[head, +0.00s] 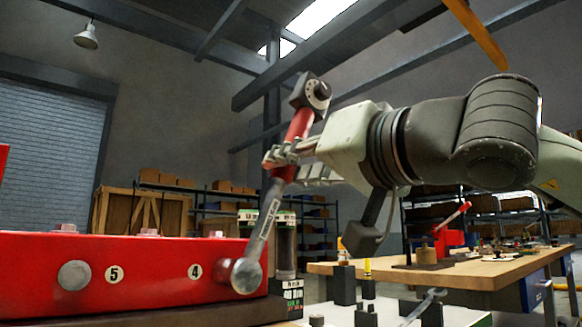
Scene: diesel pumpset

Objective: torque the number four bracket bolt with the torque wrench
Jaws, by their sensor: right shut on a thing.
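The torque wrench (264,225) has a red handle, a steel shaft and a round dial end at the top. My right gripper (285,155) is shut on its red handle and holds it steeply tilted, head down. The round wrench head (246,276) is at the right end of the red bracket (150,262), just right of the round "4" label (195,271). The head covers the place where the number four bolt would show, so I cannot tell how they are seated. A large bolt head (75,275) shows left of the "5" label (112,274). My left gripper is not in view.
A small black display block (290,291) with green lettering stands right of the bracket. Several dark stands and a spanner (428,302) are at the lower right. A wooden workbench (480,272) stands behind, with shelves and a wooden crate (145,211) further back.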

